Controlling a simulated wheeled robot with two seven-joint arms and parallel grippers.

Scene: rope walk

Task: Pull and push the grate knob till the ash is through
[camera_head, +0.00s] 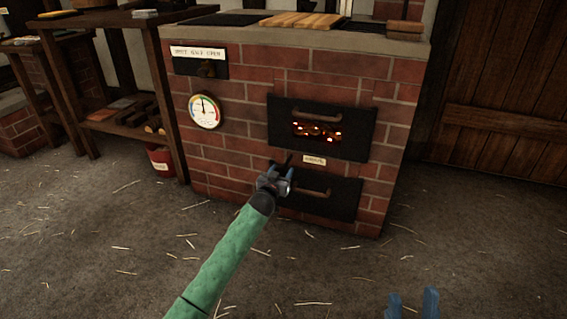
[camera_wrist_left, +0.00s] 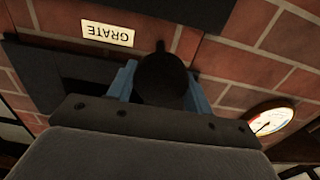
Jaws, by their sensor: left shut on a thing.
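Embers glow behind the upper door (camera_head: 318,131). No ash can be made out. My right gripper (camera_head: 412,298) is open and empty at the bottom edge, well away from the stove.
The lower door (camera_head: 335,201) has a bar handle right beside my left gripper. A round dial (camera_head: 205,111) and a damper label (camera_head: 198,52) are on the brick front. A red bucket (camera_head: 160,161) stands by the wooden shelf. The straw-strewn floor in front is clear.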

